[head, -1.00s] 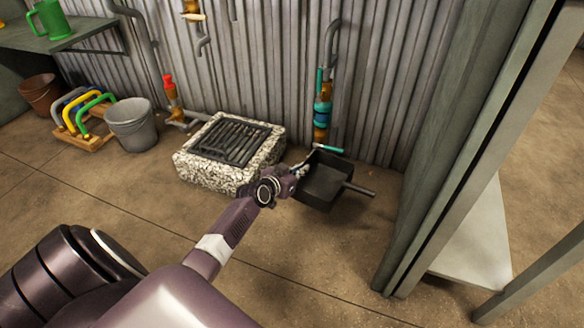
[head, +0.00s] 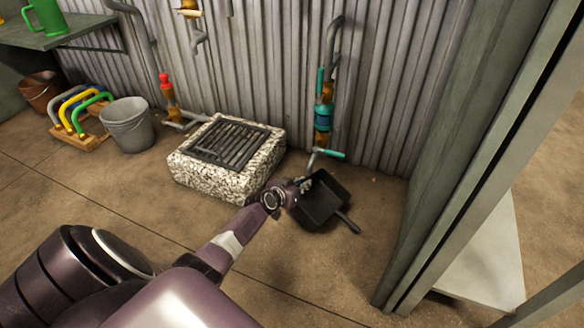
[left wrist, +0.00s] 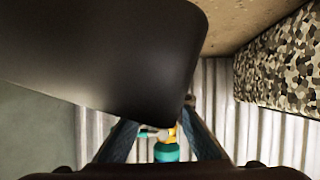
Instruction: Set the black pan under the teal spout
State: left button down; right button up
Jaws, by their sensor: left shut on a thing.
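The black pan (head: 322,202) is square, with its handle pointing to the lower right in the head view. My left gripper (head: 301,187) is shut on the pan's left side. In the left wrist view the pan (left wrist: 105,50) fills the upper left, and the left gripper (left wrist: 160,120) shows at its edge. The teal spout (head: 330,153) comes off the foot of a teal-banded pipe (head: 323,116) on the wall, just behind the pan's far edge. Whether the pan touches the floor is unclear. My right gripper is not in view.
A speckled stone block with a dark grate (head: 215,178) stands left of the pan. A grey bucket (head: 128,125) and a rack of coloured handles (head: 80,112) are farther left. A grey-green upright panel (head: 440,170) stands to the right. The floor in front is clear.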

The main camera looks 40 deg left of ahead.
pick_arm(q)
jog(key=a+r+n+y, duration=0.1)
jog(key=a+r+y, duration=0.15)
jog(key=a, duration=0.45)
jog(key=shift+t, duration=0.3)
jog(key=f+b, duration=0.2)
jog(key=a+f+b, duration=0.1)
jog(key=f+b, duration=0.1)
jog(key=shift+f+b, duration=0.15)
jog(key=shift+b, duration=0.2)
jog(key=shift+d+f+b, duration=0.2)
jog(key=shift+f+b, duration=0.4)
jog(key=shift+f, duration=0.05)
jog(key=shift+d+f+h, duration=0.25)
jog(key=shift+f, duration=0.1)
jog(key=shift+b, duration=0.3)
jog(key=c, duration=2.1)
grip_release()
jog(key=shift+f, duration=0.1)
jog(key=shift+d, duration=0.1)
